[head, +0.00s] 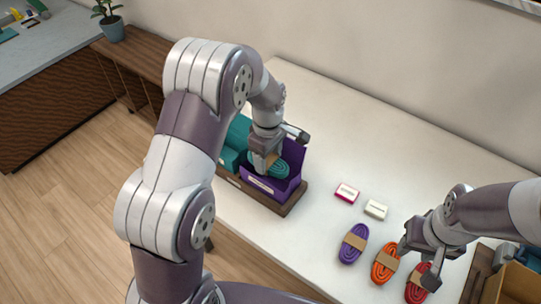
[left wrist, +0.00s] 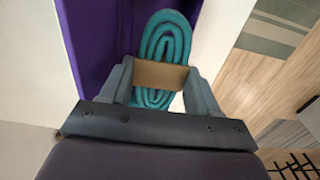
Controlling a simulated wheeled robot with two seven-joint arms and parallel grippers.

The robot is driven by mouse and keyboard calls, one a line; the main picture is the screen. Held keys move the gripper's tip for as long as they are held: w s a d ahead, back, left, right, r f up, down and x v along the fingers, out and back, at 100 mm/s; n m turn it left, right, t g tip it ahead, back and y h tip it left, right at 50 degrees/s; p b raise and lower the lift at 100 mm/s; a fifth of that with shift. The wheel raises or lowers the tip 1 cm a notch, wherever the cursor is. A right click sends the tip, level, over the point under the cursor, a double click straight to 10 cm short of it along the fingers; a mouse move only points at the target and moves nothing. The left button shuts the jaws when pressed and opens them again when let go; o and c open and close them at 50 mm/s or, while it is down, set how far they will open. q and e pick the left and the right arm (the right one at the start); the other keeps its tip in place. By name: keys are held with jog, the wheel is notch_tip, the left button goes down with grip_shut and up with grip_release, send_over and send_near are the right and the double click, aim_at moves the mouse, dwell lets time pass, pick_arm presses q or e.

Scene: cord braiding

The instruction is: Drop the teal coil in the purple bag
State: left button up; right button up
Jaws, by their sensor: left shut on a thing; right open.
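The teal coil (head: 281,168) has a brown paper band around it. My left gripper (head: 265,162) is shut on it, and in the left wrist view the coil (left wrist: 165,45) sits between the fingers (left wrist: 160,78) at its band. The purple bag (head: 293,166) stands in a wooden tray, and the coil is at its opening in the head view. How deep the coil is cannot be told. The bag's purple wall (left wrist: 92,40) shows left of the coil in the left wrist view. My right gripper (head: 424,266) is open above the red coil (head: 416,288).
A teal bag (head: 233,142) stands beside the purple bag in the wooden tray (head: 291,206). Purple (head: 353,244) and orange (head: 385,262) coils lie on the white table. Two small boxes, pink (head: 346,193) and white (head: 376,209), lie behind them. A cardboard box (head: 515,285) is at right.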

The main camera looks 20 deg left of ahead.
pick_arm(q)
jog(key=shift+f, duration=0.7)
jog(key=o, duration=1.2)
pick_arm(e)
jog(key=shift+f, duration=0.3)
pick_arm(q)
jog(key=shift+o, duration=0.2)
notch_tip(320, 180, up, 9)
jog(key=shift+f, duration=0.1)
notch_tip(320, 180, up, 4)
jog(key=p, duration=0.3)
pick_arm(e)
notch_tip(320, 180, up, 3)
jog(key=shift+f, duration=0.2)
